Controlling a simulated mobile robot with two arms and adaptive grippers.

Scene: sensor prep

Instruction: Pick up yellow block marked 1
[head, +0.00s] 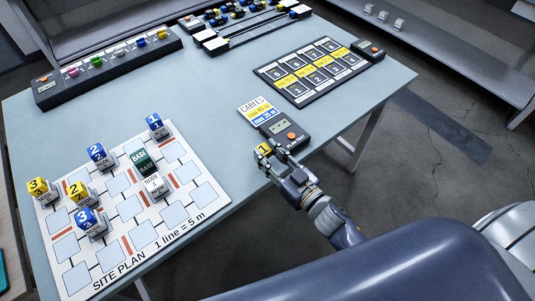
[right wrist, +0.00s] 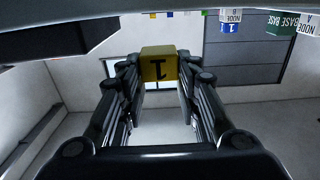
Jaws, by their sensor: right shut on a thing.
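The yellow block marked 1 (head: 264,149) is between the fingers of my right gripper (head: 268,157), near the table's front right edge, beside the black cable tester. In the right wrist view the yellow block (right wrist: 158,66) sits between the two fingertips, with its dark 1 upside down. My right gripper (right wrist: 158,85) is shut on it. The head view does not clearly show whether the block touches the table. My left gripper is not in view.
The site plan board (head: 190,215) at left holds blue and yellow numbered blocks and a green base block (head: 142,161). A cable card (head: 257,110), a tester with an orange button (head: 285,137) and a numbered rack (head: 309,72) stand nearby. The table (head: 190,105) is bare between board and rack.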

